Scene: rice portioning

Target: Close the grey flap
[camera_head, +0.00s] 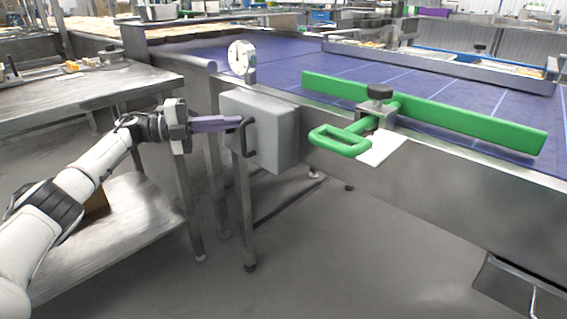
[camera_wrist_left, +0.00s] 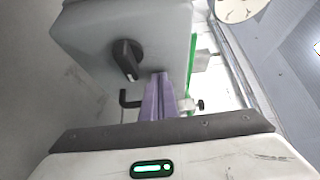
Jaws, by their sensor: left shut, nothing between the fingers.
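The grey flap appears to be part of the grey box (camera_head: 277,133) fixed to the side of the conveyor; I cannot tell flap from box body, or how far it stands open. A black bent handle (camera_head: 246,137) sticks out of its left side. My left gripper (camera_head: 240,119) is shut and empty, its purple fingers pointing right, with the tips close to the handle and box. In the left wrist view the fingers (camera_wrist_left: 158,97) point at the grey box (camera_wrist_left: 90,35), which carries a black knob (camera_wrist_left: 127,57); contact is unclear. My right gripper is out of view.
A round white gauge (camera_head: 241,57) stands just above the box. A green bar (camera_head: 430,110) with a green looped handle (camera_head: 338,141) is clamped on the conveyor edge to the right. A steel table (camera_head: 75,95) stands at left. The floor below is mostly clear.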

